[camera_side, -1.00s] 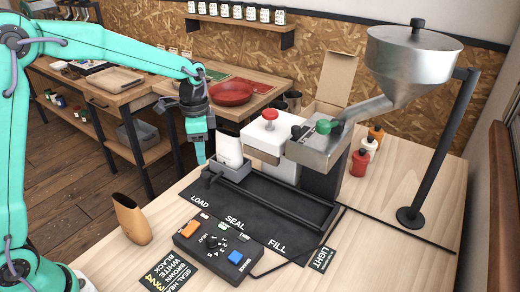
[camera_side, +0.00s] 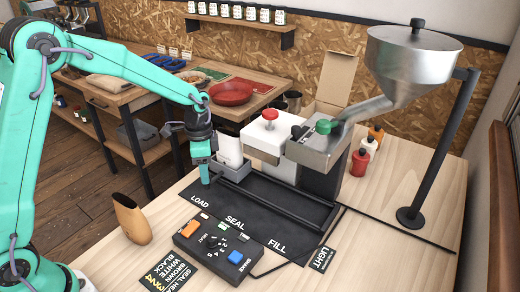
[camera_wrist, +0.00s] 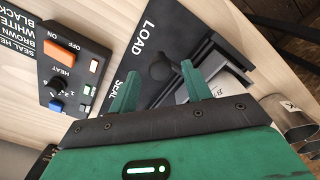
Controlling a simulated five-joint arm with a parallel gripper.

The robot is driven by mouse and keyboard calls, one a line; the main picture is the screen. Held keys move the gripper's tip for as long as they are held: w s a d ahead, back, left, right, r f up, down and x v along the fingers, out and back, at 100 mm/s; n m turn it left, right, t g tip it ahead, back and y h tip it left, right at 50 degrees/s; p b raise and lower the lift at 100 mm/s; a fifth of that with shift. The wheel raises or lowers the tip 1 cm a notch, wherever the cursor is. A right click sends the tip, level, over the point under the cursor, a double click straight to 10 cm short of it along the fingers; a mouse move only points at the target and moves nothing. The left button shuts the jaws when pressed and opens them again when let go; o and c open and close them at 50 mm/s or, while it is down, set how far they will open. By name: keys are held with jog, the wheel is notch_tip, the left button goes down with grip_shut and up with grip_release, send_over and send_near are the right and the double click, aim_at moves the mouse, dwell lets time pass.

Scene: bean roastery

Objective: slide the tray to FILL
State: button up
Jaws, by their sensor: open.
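The grey tray (camera_side: 238,173) stands at the LOAD end of the black track (camera_side: 275,205), with a white bag (camera_side: 230,146) upright in it. FILL is marked at the track's other end. My gripper (camera_side: 205,182) is low beside the tray's near left side. In the wrist view a round black knob (camera_wrist: 161,67) lies between and just beyond the fingertips of my gripper (camera_wrist: 158,80). The fingers are open, apart from the knob. The tray (camera_wrist: 207,68) is partly hidden behind the right finger.
A control box (camera_side: 213,246) with an orange switch and blue button sits in front of the track. A brown pouch (camera_side: 131,218) stands at the left. The red-knobbed sealer (camera_side: 268,135) and the hopper (camera_side: 405,65) stand behind the track. The track's middle is clear.

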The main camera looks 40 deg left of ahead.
jog(key=shift+f, duration=0.6)
grip_shut()
jog(key=shift+d, duration=0.1)
jog(key=d, duration=2.2)
jog(key=shift+a, duration=0.1)
grip_release()
jog(key=shift+r, duration=0.1)
